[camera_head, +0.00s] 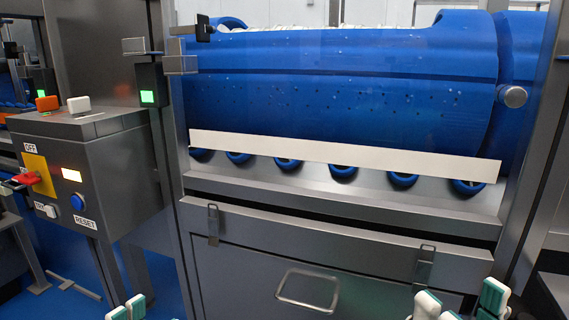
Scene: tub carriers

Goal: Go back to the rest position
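The tips of my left gripper (126,309) show at the bottom edge, left of the middle, with white and green pads. They sit close together, and most of the gripper is cut off, so I cannot tell whether it is open or shut. My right gripper (460,302) shows at the bottom right. Its white and green fingertips stand apart, with nothing seen between them. Both grippers are in front of the machine, and neither is seen holding anything.
A grey control box (95,165) with a red switch (25,179) and a blue button (77,202) stands at the left. A large blue drum (335,95) fills the back behind a metal frame. Below it is a metal drawer (240,285) with a handle (308,290).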

